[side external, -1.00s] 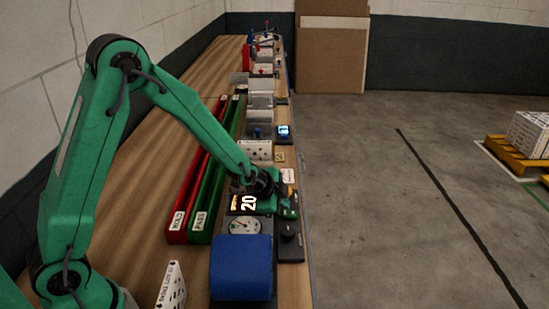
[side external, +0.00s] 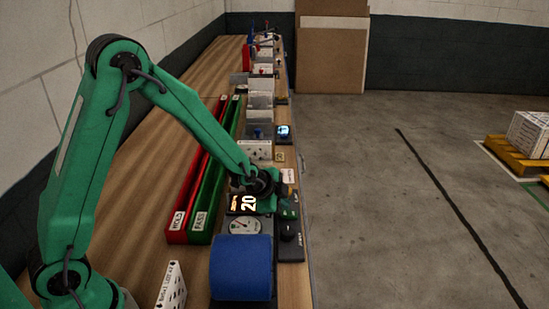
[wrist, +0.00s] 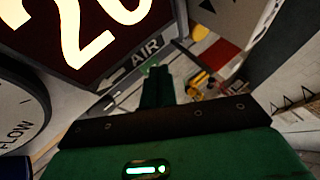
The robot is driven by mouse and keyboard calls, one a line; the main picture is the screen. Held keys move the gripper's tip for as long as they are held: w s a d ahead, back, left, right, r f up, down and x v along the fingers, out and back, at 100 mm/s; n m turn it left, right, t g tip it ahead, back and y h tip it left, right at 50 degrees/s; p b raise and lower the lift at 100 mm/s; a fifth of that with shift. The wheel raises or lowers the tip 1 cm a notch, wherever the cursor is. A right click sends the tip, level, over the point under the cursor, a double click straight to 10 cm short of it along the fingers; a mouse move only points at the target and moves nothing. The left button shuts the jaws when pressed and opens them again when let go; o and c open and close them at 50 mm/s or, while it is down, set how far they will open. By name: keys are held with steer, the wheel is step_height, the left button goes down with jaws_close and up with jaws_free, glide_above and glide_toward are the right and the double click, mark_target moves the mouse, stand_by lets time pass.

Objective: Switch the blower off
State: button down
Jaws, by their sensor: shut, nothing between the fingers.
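The blower's panel stands near the front right of the bench. Its dark display (side external: 242,204) reads 20 and is lit. Below it is a round dial gauge (side external: 244,226) and a blue cylinder (side external: 242,267). A dark knob-like part (side external: 288,231) sits on a dark base at the bench edge. My green gripper (side external: 288,211) is low over the panel, right of the display. In the wrist view my gripper (wrist: 157,85) is shut and empty, close to the AIR label (wrist: 145,53) under the display. I cannot make out the off switch or its state; my gripper may cover it.
A red tray (side external: 196,165) and a green tray (side external: 219,165) lie along the bench, left of the panel. A white perforated block (side external: 257,150) and other fixtures stand behind. The bench's left side is clear.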

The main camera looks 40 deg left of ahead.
mark_target(286, 214)
steer(key=shift+s+a+f, duration=0.1)
steer(key=shift+f, duration=0.7)
stand_by(1.3)
steer(key=shift+r, duration=0.2)
steer(key=shift+r, duration=0.55)
steer(key=shift+r, duration=0.2)
stand_by(0.4)
steer(key=shift+w+d+r, duration=0.15)
steer(key=shift+r, duration=0.6)
steer(key=shift+w+d+r, duration=0.1)
steer(key=shift+r, duration=0.7)
steer(key=shift+w+d+r, duration=0.15)
steer(key=shift+r, duration=0.6)
steer(key=shift+r, duration=0.1)
